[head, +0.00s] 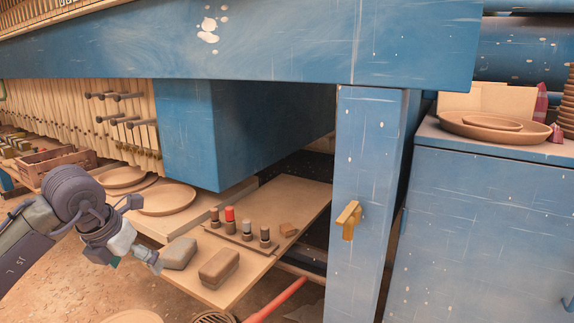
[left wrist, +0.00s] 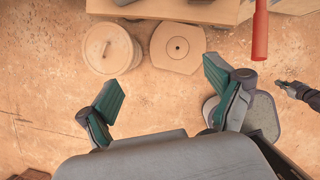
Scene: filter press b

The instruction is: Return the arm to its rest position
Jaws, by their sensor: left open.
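My left arm (head: 75,200) comes in from the left in the head view and reaches toward the low shelf. My left gripper (head: 140,232) is open, with nothing visible between its fingers. In the head view it overlaps the shelf's left end, close beside a grey block (head: 179,252); I cannot tell whether they touch. In the left wrist view the gripper (left wrist: 163,85) has its green-padded fingers spread wide above the brown floor.
A red bar (head: 277,299) lies low in front.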

